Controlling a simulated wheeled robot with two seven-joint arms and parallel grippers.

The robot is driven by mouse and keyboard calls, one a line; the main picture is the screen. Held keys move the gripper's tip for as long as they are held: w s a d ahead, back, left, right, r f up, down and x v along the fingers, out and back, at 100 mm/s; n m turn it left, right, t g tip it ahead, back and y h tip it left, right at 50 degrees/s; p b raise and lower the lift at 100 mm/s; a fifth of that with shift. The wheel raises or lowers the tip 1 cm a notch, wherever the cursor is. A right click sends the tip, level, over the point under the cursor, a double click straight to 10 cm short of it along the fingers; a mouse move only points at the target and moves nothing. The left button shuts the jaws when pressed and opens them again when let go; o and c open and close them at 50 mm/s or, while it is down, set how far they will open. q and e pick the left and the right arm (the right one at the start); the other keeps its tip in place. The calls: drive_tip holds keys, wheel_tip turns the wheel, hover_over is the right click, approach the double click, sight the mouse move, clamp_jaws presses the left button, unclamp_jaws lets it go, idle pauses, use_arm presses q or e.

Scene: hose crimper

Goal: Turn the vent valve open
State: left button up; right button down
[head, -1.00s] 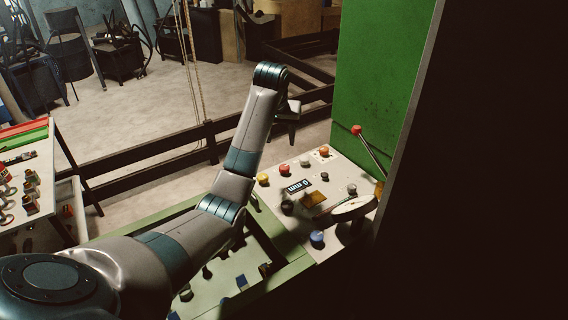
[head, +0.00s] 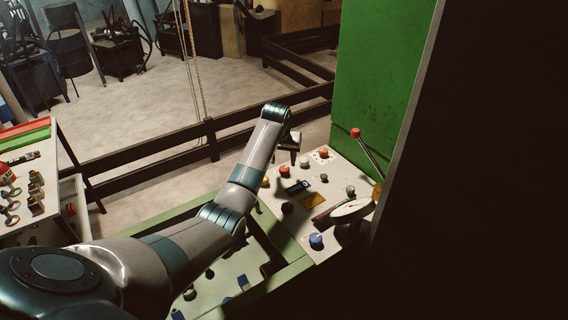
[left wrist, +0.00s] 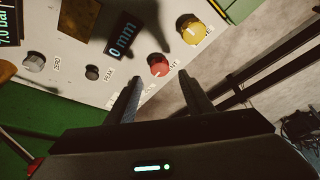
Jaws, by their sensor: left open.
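The control panel (head: 330,185) carries several knobs. A yellow knob (left wrist: 190,28) and a red knob (left wrist: 158,65) show in the left wrist view; their labels are only partly readable, so I cannot tell which control is the vent valve. In the head view the red knob (head: 285,170) and yellow knob (head: 265,182) sit near the panel's left edge, and a blue knob (head: 316,240) is at the front. My right gripper is not in view.
A "0 mm" display (left wrist: 122,35), a black PEAK knob (left wrist: 92,72) and a grey ZERO knob (left wrist: 33,62) are nearby. A red-tipped lever (head: 356,132) and a round pale plate (head: 352,210) stand on the right. A green cabinet (head: 385,80) rises behind.

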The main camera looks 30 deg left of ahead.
sight(284, 168)
use_arm(q)
drive_tip(key=shift+p+x, duration=0.5)
drive_tip(key=shift+x, duration=2.3)
drive_tip(key=c, duration=1)
